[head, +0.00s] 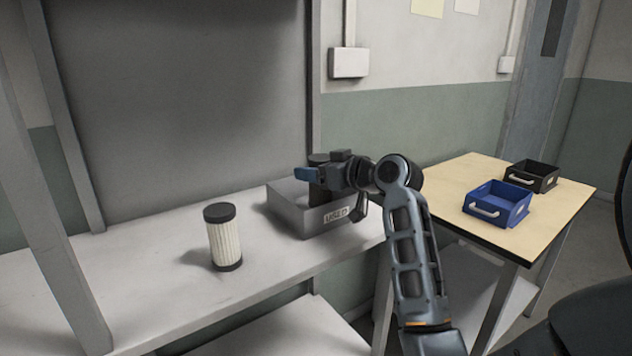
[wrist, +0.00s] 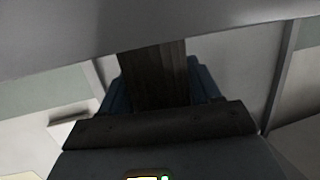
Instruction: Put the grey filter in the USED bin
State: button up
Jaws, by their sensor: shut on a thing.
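The grey filter (head: 318,192) is a dark upright cylinder at the USED bin, partly hidden by my gripper and the bin wall. My gripper (head: 312,175) is shut on it, with a blue finger showing on the left. In the wrist view the dark pleated side of the filter (wrist: 155,75) sits between the blue fingers. The USED bin (head: 335,222) is an open grey box with a "USED" label on its front, on the white bench. The filter's lower end looks to be inside the bin walls; whether it touches the floor is hidden.
A white pleated filter with dark caps (head: 224,238) stands upright on the bench (head: 150,270), left of the bin. A blue bin (head: 500,203) and a black bin (head: 532,175) sit on the wooden-topped table (head: 460,180) at right. A metal panel (head: 190,100) rises behind the bench.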

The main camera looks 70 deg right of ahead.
jog(key=shift+f, duration=1.45)
jog(key=shift+f, duration=0.1)
jog(key=o, duration=1.2)
jog(key=shift+c, duration=0.2)
jog(key=shift+r, duration=0.2)
jog(key=v, duration=1.2)
jog(key=shift+b, duration=0.4)
